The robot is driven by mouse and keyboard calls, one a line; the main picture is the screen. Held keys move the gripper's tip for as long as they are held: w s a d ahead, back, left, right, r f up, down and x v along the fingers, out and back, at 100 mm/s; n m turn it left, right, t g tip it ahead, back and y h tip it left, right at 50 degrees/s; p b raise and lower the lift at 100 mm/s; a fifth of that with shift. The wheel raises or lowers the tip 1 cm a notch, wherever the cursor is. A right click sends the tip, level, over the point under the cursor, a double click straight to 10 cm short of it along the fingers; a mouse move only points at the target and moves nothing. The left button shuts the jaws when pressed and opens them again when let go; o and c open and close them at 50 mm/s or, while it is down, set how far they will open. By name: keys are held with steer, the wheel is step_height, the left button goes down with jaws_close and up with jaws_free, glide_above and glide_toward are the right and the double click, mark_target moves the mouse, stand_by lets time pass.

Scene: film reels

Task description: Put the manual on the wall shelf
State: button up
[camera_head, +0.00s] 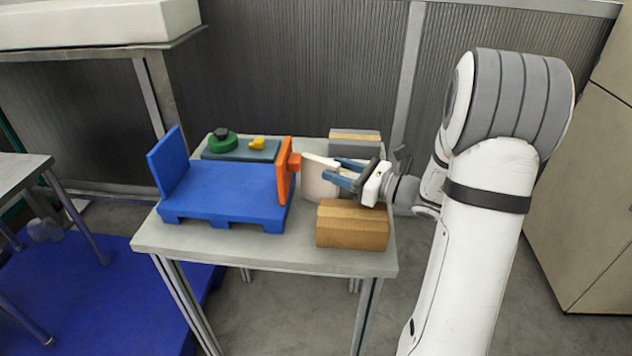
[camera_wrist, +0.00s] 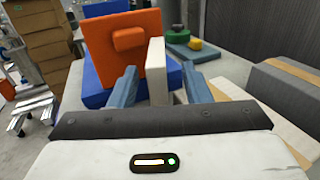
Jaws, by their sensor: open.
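A thin pale slab, which I take to be the manual (camera_head: 317,188), stands upright on the small grey table, beside the orange panel. In the wrist view the manual (camera_wrist: 157,70) shows as a narrow white edge facing me. My gripper (camera_head: 337,168) is open and level, pointing left at the manual. In the wrist view its two blue fingers (camera_wrist: 158,88) lie to either side of the edge, with gaps visible. Part of the manual's side is hidden behind a finger and the cardboard box. I cannot make out a wall shelf for certain.
An orange panel (camera_head: 284,171) with a knob stands at the end of a blue rack (camera_head: 222,192). A cardboard box (camera_head: 352,228) is close in front of my gripper, and a grey box (camera_head: 354,146) behind it. A teal tray (camera_head: 240,152) holds green and yellow pieces.

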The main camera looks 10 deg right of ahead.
mark_target(321, 165)
steer(key=x, duration=0.4)
steer(key=shift+w+a, duration=0.25)
steer(key=shift+a, duration=0.05)
steer(key=shift+c, duration=0.4)
jaws_close()
